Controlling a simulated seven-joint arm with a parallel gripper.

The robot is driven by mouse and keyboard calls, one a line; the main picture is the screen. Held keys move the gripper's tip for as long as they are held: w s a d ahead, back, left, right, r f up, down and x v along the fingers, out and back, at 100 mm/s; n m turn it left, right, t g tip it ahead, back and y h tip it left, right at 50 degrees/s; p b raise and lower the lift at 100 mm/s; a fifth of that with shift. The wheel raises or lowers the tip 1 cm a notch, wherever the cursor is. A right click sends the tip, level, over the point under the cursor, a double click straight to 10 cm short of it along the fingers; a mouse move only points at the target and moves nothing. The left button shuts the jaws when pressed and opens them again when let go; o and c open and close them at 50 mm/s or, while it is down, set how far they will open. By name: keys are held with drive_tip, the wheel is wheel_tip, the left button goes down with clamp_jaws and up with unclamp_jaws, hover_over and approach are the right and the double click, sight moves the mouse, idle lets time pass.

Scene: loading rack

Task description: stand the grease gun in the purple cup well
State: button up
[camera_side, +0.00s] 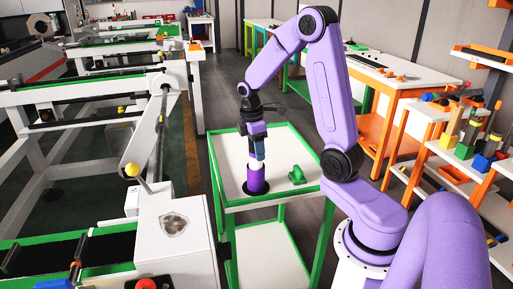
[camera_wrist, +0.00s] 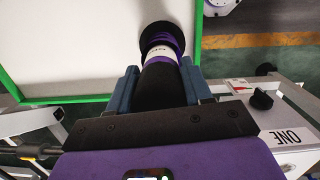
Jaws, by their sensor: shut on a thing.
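The grease gun (camera_wrist: 163,88) shows in the wrist view as a dark cylinder between the two blue fingers of my gripper (camera_wrist: 161,86), which is shut on it. In the side view my gripper (camera_side: 257,155) points down above the purple cup well (camera_side: 256,184), and a white band shows just above the purple. The purple cup well stands on a round black base on the cart top. The gun looks upright and lined up with the well. I cannot tell how deep its lower end sits, as the fingers and gun hide the opening.
The cart (camera_side: 233,205) has a white top with a green rim. A green object (camera_side: 297,175) lies to the right of the well. A white and green conveyor machine (camera_side: 172,225) stands close at left. Orange-framed benches stand at right. The rest of the cart top is clear.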

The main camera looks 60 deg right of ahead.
drive_tip(key=shift+f, duration=0.1)
drive_tip(key=o, duration=1.1)
wheel_tip(320, 180, up, 17)
drive_tip(key=w+a, duration=0.1)
drive_tip(key=a, duration=0.1)
drive_tip(key=s+a+f+n+t, duration=0.1)
drive_tip(key=s+a+f, duration=0.25)
drive_tip(key=a, duration=0.45)
drive_tip(key=s+a+f+n, duration=0.1)
drive_tip(key=s+a+f, duration=0.1)
drive_tip(key=s+a, duration=0.35)
drive_tip(key=s+a+f, duration=0.3)
drive_tip(key=s, duration=0.4)
drive_tip(key=s+a+f+y, duration=0.1)
drive_tip(key=s+a+f, duration=0.2)
drive_tip(key=s, duration=0.4)
drive_tip(key=shift+s+a+n+y, duration=0.3)
drive_tip(key=shift+s, duration=0.05)
